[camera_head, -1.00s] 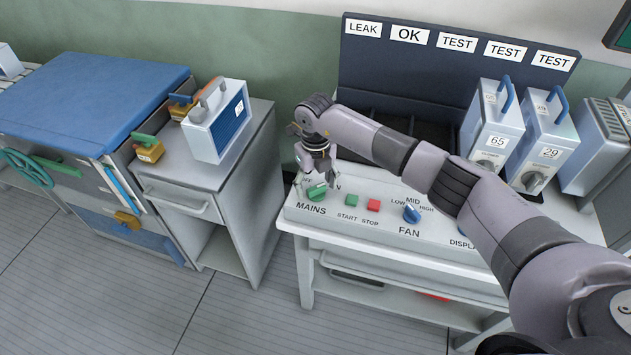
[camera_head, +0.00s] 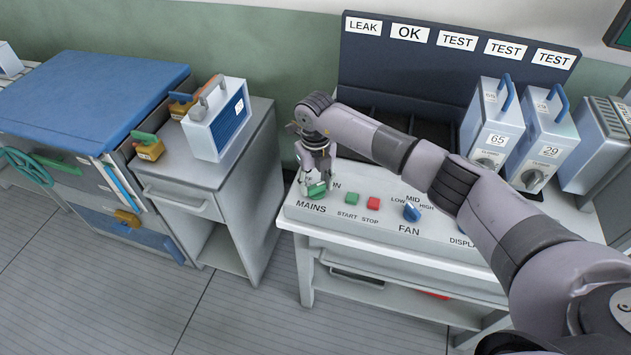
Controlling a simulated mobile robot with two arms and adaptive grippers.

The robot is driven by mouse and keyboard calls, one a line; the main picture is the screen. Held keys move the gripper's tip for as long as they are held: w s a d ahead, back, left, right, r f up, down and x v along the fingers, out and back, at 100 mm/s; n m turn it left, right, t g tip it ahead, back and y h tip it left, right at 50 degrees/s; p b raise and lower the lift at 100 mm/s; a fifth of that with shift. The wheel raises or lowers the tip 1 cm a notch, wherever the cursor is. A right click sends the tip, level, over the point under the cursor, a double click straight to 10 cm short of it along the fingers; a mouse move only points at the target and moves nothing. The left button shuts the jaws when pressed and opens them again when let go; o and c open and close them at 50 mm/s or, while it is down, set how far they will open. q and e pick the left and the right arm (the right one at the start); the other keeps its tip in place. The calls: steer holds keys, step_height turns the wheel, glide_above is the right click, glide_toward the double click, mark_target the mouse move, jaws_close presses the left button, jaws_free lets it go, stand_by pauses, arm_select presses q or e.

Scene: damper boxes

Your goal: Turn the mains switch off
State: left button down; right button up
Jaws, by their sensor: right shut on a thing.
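The mains switch (camera_head: 317,190) is a green knob at the left end of the sloped white control panel (camera_head: 385,232), above the printed word MAINS. My right gripper (camera_head: 317,182) reaches down onto it from above, with its fingers shut around the knob. The fingers hide part of the knob and part of the lettering beside it, so its exact angle is hard to read. My left gripper is not in view.
Right of the switch are a green start button (camera_head: 352,198), a red stop button (camera_head: 373,203) and a blue fan knob (camera_head: 411,212). Two damper boxes (camera_head: 491,128) stand behind at the right. A grey cabinet (camera_head: 205,185) with a blue-white box (camera_head: 216,128) stands left.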

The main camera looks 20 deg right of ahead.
steer(key=shift+f+n+b, duration=0.15)
steer(key=shift+n+b, duration=0.75)
steer(key=shift+b, duration=0.2)
steer(key=n+b, duration=0.6)
steer(key=n, duration=0.1)
steer(key=shift+a+b, duration=0.1)
steer(key=shift+b, duration=0.3)
steer(key=n+b, duration=0.3)
steer(key=n, duration=0.1)
steer(key=shift+s+b, duration=0.1)
steer(key=shift+b, duration=0.2)
steer(key=shift+s+n+b, duration=0.1)
steer(key=shift+n+b, duration=1.1)
steer(key=shift+n, duration=1.3)
steer(key=shift+r, duration=0.2)
steer(key=o, duration=1.2)
steer(key=shift+c, duration=0.2)
